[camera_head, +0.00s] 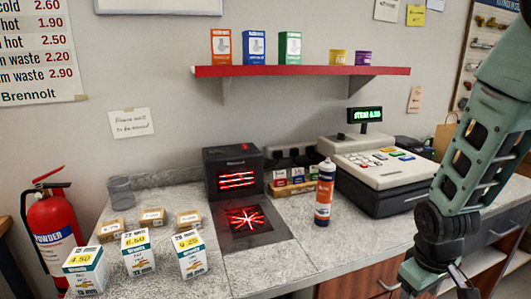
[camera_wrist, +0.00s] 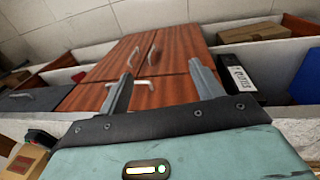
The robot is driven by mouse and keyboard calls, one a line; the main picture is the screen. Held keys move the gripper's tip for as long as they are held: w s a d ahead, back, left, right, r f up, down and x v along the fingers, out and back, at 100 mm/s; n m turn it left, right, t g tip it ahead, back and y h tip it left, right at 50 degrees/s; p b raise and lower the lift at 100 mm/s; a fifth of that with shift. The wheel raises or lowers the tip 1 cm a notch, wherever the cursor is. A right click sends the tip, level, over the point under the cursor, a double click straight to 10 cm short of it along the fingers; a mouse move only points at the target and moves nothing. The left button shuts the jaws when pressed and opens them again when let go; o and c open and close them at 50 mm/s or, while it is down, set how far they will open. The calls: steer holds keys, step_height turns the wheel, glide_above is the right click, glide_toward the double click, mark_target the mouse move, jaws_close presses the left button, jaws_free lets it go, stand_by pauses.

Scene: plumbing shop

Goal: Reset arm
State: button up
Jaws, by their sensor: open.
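My gripper (camera_wrist: 160,90) shows in the wrist view with its two fingers spread wide apart and nothing between them. It faces the brown cabinet doors (camera_wrist: 165,48) with their pale handles. In the head view my arm hangs along the right side, in front of the counter's right part. The gripper's fingers are cut off or hidden at the lower edge there.
The grey counter (camera_head: 270,262) holds a scanner (camera_head: 235,172), a cash register (camera_head: 385,175), an orange-and-white tube (camera_head: 325,195) and several boxes (camera_head: 138,252). A red shelf (camera_head: 300,71) is above. A fire extinguisher (camera_head: 53,225) stands left. The counter's front middle is clear.

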step_height(320, 180, up, 9)
steer(key=s+a+m+t+y, duration=0.1)
steer(key=s+m, duration=0.2)
steer(key=m, duration=0.1)
steer(key=s+a+r+n+g, duration=0.1)
steer(key=s+a+n, duration=0.3)
steer(key=a, duration=0.5)
steer(key=s+a+r+n+g+y, duration=0.1)
steer(key=s+a+n, duration=0.3)
steer(key=s+a, duration=0.5)
steer(key=shift+a+r, duration=0.15)
steer(key=shift+a, duration=0.25)
steer(key=shift+c, duration=0.4)
